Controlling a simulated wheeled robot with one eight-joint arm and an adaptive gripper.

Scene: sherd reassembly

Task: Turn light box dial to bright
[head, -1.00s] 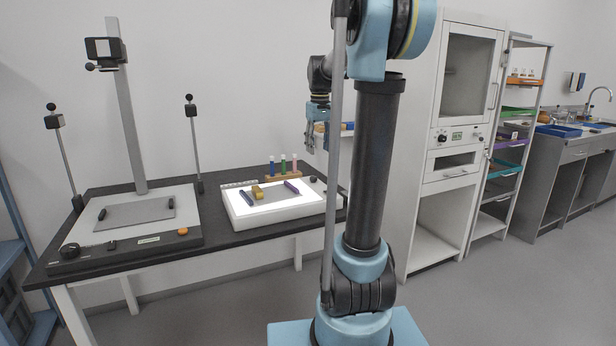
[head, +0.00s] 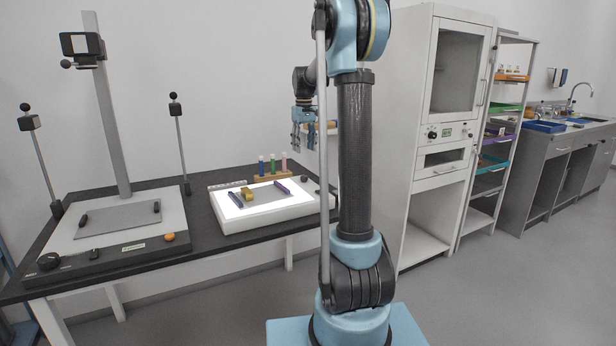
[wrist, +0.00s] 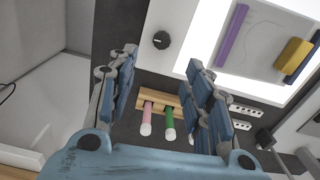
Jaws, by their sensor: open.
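The white light box (head: 262,224) stands on the dark table with its top panel lit. Its dial, a round black knob (wrist: 161,40) with a pale mark, sits on the white strip beside the lit panel in the wrist view. The dial also shows small in the head view (head: 304,179), at the right back of the box. My gripper (head: 304,140) hangs above the back right of the table, fingers down. In the wrist view my gripper (wrist: 162,60) is open and empty, with the dial seen between and beyond its fingertips, apart from them.
A wooden rack (head: 273,175) with blue, green and pink tubes stands behind the box. Purple (head: 281,187) and yellow (head: 247,193) pieces lie on the lit panel. A copy stand (head: 105,225) is at left; a white cabinet (head: 420,120) is at right.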

